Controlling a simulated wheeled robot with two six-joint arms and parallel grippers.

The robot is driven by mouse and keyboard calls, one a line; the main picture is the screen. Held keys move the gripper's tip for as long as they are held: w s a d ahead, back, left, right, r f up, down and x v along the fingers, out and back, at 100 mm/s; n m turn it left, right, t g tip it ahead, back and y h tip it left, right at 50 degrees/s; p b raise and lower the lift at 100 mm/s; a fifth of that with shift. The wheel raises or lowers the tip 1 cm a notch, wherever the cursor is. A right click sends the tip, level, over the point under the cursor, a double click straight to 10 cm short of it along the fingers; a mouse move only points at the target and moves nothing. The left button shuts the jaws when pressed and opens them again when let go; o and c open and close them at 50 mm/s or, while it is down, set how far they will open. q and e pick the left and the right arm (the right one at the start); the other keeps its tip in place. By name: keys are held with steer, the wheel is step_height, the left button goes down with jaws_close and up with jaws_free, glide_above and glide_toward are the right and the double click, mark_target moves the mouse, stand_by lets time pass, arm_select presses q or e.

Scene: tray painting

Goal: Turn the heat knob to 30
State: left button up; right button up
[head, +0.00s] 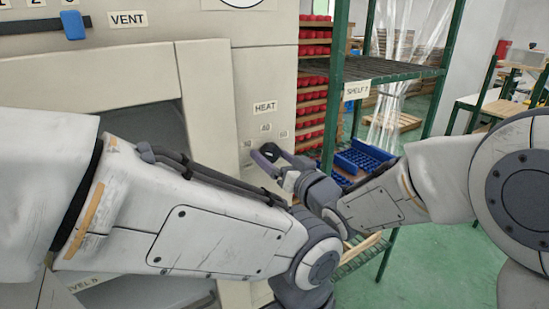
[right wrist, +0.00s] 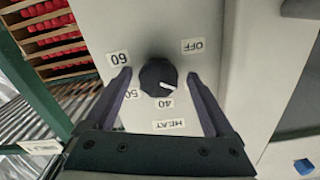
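The heat knob (right wrist: 158,77) is a round dark dial on the pale oven front, under the HEAT label (head: 264,107). In the right wrist view, which is upside down, its white mark points to the lower right, slightly to the right of the 40 label (right wrist: 166,103). The 50, 60 and OFF labels also show there; no 30 label is readable, and a finger covers part of that side. My right gripper (head: 263,155) is open, with one finger on each side of the knob and a gap to it. My left gripper is out of view.
The oven front (head: 268,60) has an opening at the left and a blue VENT-side slider (head: 73,25). A green-framed shelf (head: 338,80) stands close on the right, with red items and blue trays (head: 362,157). My left forearm crosses the foreground.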

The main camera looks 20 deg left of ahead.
steer(key=b+v, duration=0.1)
steer(key=v, duration=0.9)
steer(key=shift+d+b, duration=0.2)
steer(key=shift+b, duration=0.1)
steer(key=shift+s, duration=0.15)
steer(key=s+d+f+m+g+h+p, duration=0.1)
steer(key=s+d+f+g+h+p, duration=0.45)
steer(key=s+d+f+h, duration=0.35)
steer(key=s+d+r+n+g+h+p, duration=0.1)
steer(key=s+d+g+h+p, duration=0.2)
steer(key=s+d, duration=0.5)
steer(key=s+g+h, duration=0.1)
steer(key=s+g, duration=0.1)
steer(key=s, duration=0.3)
steer(key=shift+s+r, duration=0.3)
